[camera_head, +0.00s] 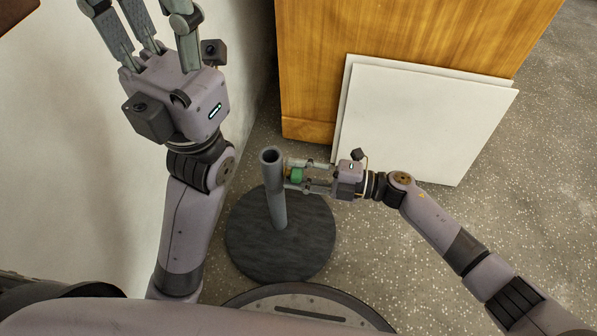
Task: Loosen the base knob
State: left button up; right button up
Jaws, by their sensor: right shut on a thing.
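A round dark base (257,250) stands on the floor with an upright grey tube (277,205) rising from it. A small green knob (296,175) sits at the right side of the tube, near its top. My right gripper (296,174) reaches in from the right, with its fingers on either side of the knob and shut on it. The fingers partly hide the knob. My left gripper (135,10) is raised at the upper left, away from the base. Its fingers are spread apart and their tips are cut off by the top edge.
White panels (420,120) lean against a wooden cabinet (400,35) behind my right gripper. A pale wall (80,150) runs along the left. Speckled floor (540,150) is clear at the right.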

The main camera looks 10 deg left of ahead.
jog(key=shift+a+n, duration=0.1)
jog(key=shift+n, duration=0.4)
jog(key=o, duration=1.2)
jog(key=d, duration=1.2)
jog(key=shift+s, duration=0.2)
